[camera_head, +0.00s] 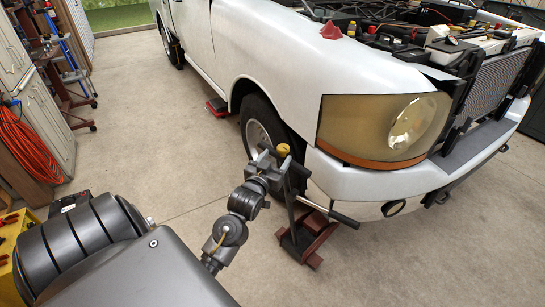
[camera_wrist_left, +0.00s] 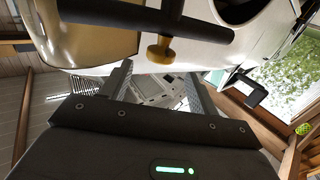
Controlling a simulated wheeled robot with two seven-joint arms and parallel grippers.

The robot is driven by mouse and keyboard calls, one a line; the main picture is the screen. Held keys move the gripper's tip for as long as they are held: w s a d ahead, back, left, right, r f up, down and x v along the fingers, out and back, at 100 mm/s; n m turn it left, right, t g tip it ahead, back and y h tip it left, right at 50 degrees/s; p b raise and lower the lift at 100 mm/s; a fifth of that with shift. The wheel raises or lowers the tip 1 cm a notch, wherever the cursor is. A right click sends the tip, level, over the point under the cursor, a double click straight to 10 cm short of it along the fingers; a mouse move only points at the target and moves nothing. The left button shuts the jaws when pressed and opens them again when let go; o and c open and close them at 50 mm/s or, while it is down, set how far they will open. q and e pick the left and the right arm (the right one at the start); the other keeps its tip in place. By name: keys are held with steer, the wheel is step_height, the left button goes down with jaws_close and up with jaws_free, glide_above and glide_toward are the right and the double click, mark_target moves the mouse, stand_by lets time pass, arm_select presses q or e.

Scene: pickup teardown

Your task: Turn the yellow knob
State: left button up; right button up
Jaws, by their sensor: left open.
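The yellow knob (camera_head: 283,149) shows just in front of the white pickup's front wheel, beside the headlight. In the left wrist view the knob (camera_wrist_left: 159,50) is a round yellow-brown cap on a short stem, close to a dark bar. My left gripper (camera_head: 273,162) is right by the knob in the head view and partly overlaps the post below it. In the left wrist view my left gripper (camera_wrist_left: 158,74) is open, its two fingers apart with nothing between them. The knob lies just beyond the fingertips. My right gripper is not in view.
A dark red floor stand (camera_head: 312,238) with a dark bar (camera_head: 333,214) sits below the bumper, near my left gripper. The pickup's fender (camera_head: 225,40) and headlight (camera_head: 385,125) are close behind. A yellow toolbox (camera_head: 10,235) stands at left. The concrete floor at right is clear.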

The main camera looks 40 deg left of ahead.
arm_select(q)
steer(key=shift+v, duration=1.1)
steer(key=d+f+m+g+h, duration=0.1)
steer(key=d+f+g, duration=0.1)
steer(key=f, duration=0.9)
steer(key=d+f+m+g+h, duration=0.1)
steer(key=d+f+g, duration=0.1)
steer(key=f, duration=1)
steer(key=s+d+f+m+g+h, duration=0.15)
steer(key=s+f, duration=0.25)
steer(key=f, duration=0.5)
steer(key=s+d+f+g+h, duration=0.1)
steer(key=s+d+f+g, duration=0.2)
steer(key=s+f, duration=0.35)
steer(key=s+d+f+m+g, duration=0.1)
steer(key=s+d+f+g, duration=0.3)
steer(key=s+f, duration=1.05)
steer(key=s+d+f+g, duration=0.1)
steer(key=s+f+g, duration=0.1)
steer(key=s, duration=0.7)
steer(key=s+d+f+m+g+h, duration=0.1)
steer(key=s+f, duration=0.3)
steer(key=s, duration=0.6)
steer(key=shift+s+d+g, duration=0.2)
steer(key=shift+d+g, duration=0.15)
steer(key=shift+d, duration=0.1)
